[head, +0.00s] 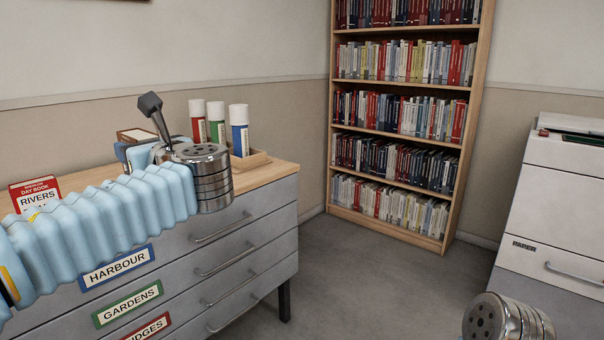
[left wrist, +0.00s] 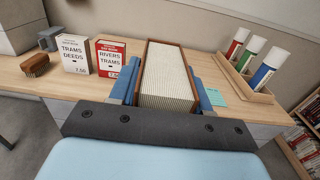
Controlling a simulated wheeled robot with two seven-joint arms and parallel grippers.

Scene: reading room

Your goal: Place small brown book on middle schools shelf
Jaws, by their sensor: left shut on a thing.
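A small book with brown covers (left wrist: 150,57) is between the blue fingers of my left gripper (left wrist: 165,92) in the left wrist view, its pale page edges towards the camera. The gripper is shut on it, above the wooden cabinet top. In the head view the book (head: 136,134) shows only as a brown edge, mostly hidden by my left arm. The bookcase (head: 468,140) stands at the back right; its middle shelf is packed with red, white and blue books (head: 400,114). No shelf label is readable. My right gripper is out of view.
A paper cabinet (head: 555,205) stands right. Grey floor (head: 370,275) lies clear before the bookcase.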

